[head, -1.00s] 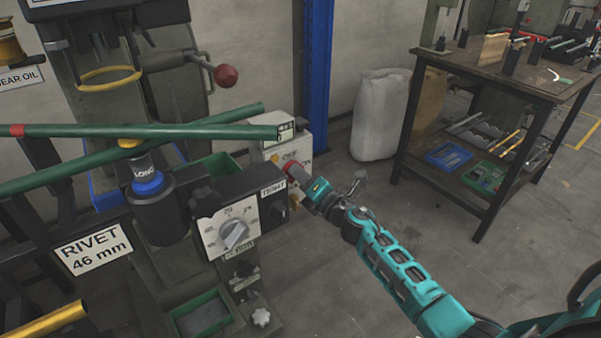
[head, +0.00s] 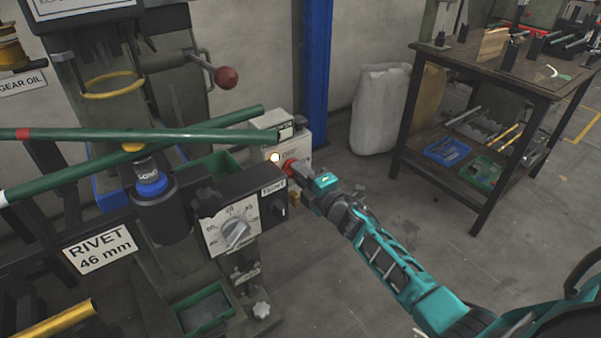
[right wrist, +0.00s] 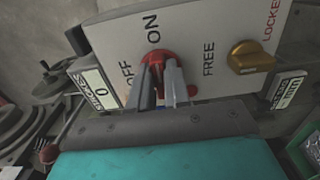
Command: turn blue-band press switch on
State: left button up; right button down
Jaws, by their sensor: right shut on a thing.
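The blue-band press shows a dark cylinder with a blue band (head: 152,186) at the left in the head view. Its light grey switch box (head: 297,147) stands behind the dial panel. My right gripper (head: 295,169) reaches the box from the right. In the right wrist view, its two grey fingers (right wrist: 160,80) are shut on the red switch knob (right wrist: 157,58), which lies by the ON and OFF marks. The fingers hide much of the knob, so its exact setting is unclear. A lamp (head: 274,157) on the box glows. My left gripper is out of view.
A brass knob (right wrist: 250,57) sits between FREE and LOCKED beside the switch. A dial panel (head: 232,226) stands in front of the box. Green bars (head: 210,137) cross the press.

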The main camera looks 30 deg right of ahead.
dwell(0.4)
jog(key=c, duration=1.1)
grip_release()
jog(key=s, duration=0.4)
jog(key=s+d+p, duration=0.1)
jog(key=s, duration=0.3)
jog(key=s+p, duration=0.1)
jog(key=s, duration=0.4)
jog(key=shift+d, duration=0.4)
jog(key=shift+w, duration=0.1)
